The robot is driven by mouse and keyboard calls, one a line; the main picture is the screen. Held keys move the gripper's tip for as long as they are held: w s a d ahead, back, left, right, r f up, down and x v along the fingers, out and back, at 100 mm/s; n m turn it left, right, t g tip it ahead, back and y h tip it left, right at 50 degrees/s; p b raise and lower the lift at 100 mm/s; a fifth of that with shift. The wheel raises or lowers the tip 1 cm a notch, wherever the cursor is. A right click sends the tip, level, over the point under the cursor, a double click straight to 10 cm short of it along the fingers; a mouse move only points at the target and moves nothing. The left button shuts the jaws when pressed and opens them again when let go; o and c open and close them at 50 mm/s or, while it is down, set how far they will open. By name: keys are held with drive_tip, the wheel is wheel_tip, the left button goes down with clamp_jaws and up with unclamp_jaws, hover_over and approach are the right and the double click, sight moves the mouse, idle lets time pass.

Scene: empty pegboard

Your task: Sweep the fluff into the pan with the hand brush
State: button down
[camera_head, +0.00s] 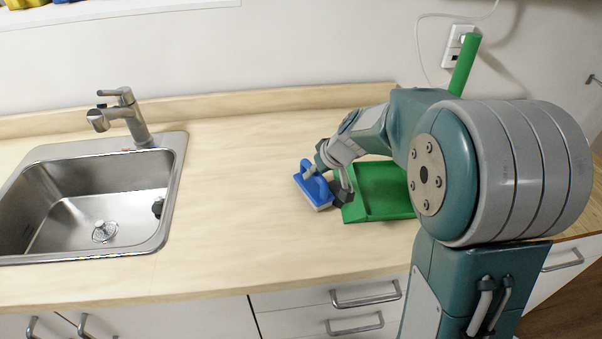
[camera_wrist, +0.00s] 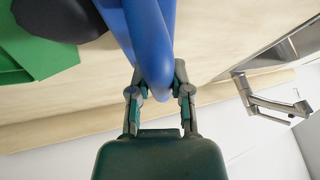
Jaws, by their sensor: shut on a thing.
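My gripper (camera_head: 328,172) is shut on the handle of a blue hand brush (camera_head: 313,190) above the counter, left of the pan. In the wrist view the two fingers of my gripper (camera_wrist: 159,92) close on the blue brush handle (camera_wrist: 150,45). The green pan (camera_head: 380,192) sits on the counter, partly behind my arm. Its long green handle (camera_head: 465,62) stands up near the wall. A green part of the pan (camera_wrist: 35,55) shows at the upper left of the wrist view.
A steel sink (camera_head: 95,200) with a faucet (camera_head: 124,117) is set in the counter at the left. The wooden counter (camera_head: 235,180) is bare between sink and brush. A wall outlet (camera_head: 457,46) with a white cord is behind the pan handle. Drawers run below the counter edge.

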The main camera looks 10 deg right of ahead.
drive_tip(key=d, duration=0.6)
drive_tip(key=shift+s+d+r, duration=0.1)
drive_tip(key=shift+s+r, duration=0.05)
drive_tip(key=shift+s, duration=0.05)
wheel_tip(320, 180, up, 6)
drive_tip(key=a, duration=0.1)
drive_tip(key=shift+a+r, duration=0.15)
drive_tip(key=shift+r, duration=0.1)
idle(1.1)
